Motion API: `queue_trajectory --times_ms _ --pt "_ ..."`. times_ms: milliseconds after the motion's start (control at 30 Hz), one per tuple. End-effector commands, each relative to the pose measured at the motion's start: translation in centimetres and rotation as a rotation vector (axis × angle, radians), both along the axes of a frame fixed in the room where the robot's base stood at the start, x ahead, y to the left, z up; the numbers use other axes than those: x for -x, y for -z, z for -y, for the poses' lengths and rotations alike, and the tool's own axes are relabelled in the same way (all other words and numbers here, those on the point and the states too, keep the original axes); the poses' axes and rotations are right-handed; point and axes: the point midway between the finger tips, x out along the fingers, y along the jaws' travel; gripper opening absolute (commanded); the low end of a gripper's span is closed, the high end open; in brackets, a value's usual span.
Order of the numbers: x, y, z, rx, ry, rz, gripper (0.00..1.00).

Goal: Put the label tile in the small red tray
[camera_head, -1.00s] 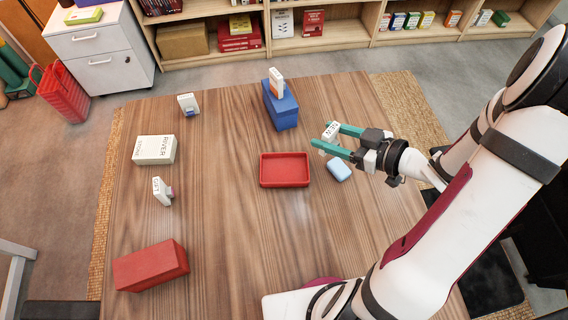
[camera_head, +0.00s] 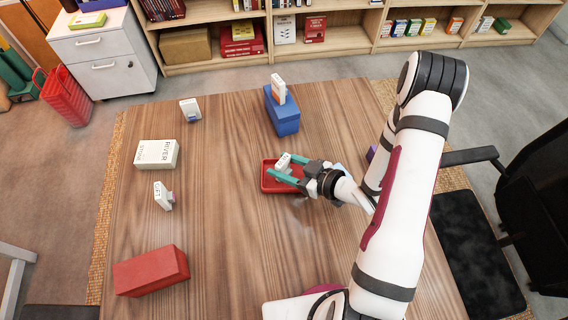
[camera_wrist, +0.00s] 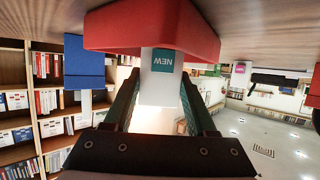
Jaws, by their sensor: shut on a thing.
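In the wrist view the tile (camera_wrist: 158,88) shows a teal patch reading "NEW". My gripper (camera_head: 284,171) is shut on it, with one teal finger on each side. The small red tray (camera_head: 268,187) lies on the table below the gripper, and the gripper hides its right part. The tray (camera_wrist: 150,28) also spans the top of the wrist view, behind the tile's end. I cannot tell how high the tile is above the tray floor.
A blue box (camera_head: 283,122) with a white block (camera_head: 278,88) on it stands behind the tray. The table's middle is clear.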

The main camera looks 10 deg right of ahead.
Motion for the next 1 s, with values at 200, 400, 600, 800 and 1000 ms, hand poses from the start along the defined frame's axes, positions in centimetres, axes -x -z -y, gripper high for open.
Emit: queue_trajectory --times_ms 200,400,600,800,1000 --pt "0.0 0.3 0.0 0.0 0.0 0.0 0.59" --pt "0.0 0.3 0.0 0.0 0.0 0.0 0.87" --pt "0.0 0.3 0.0 0.0 0.0 0.0 0.87" --pt "1.1 -0.8 1.3 0.0 0.004 0.0 0.87" --pt "4.5 -2.8 4.8 0.002 0.008 0.002 0.87"
